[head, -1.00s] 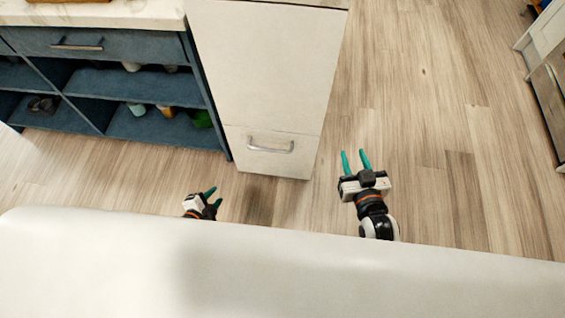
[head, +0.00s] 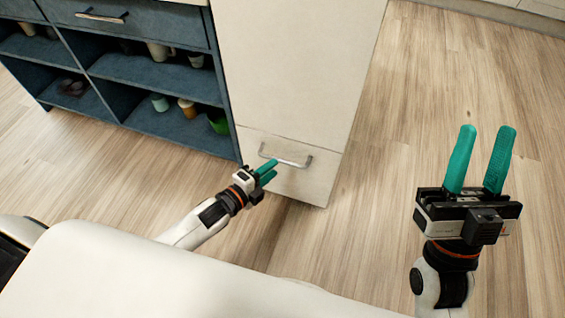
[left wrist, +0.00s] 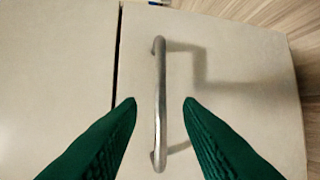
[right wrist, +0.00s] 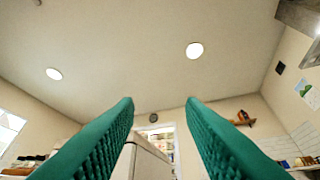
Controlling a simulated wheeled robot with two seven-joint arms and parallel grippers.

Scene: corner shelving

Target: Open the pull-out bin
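The pull-out bin's front (head: 310,184) is the low cream panel at the foot of the tall cream cabinet, and it looks closed. Its metal bar handle (head: 286,161) runs across the panel in the head view. My left gripper (head: 270,170) is at the handle. In the left wrist view, the handle (left wrist: 160,105) stands between my two green fingertips (left wrist: 160,103), which are apart with a gap on each side. The depth between tips and bar is hard to tell. My right gripper (head: 478,160) is open and empty, held up at the right; its fingers (right wrist: 160,105) point toward the ceiling.
A blue open shelf unit (head: 150,70) with cups stands left of the tall cabinet (head: 295,65). The wooden floor (head: 400,110) to the right and in front of the bin is clear.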

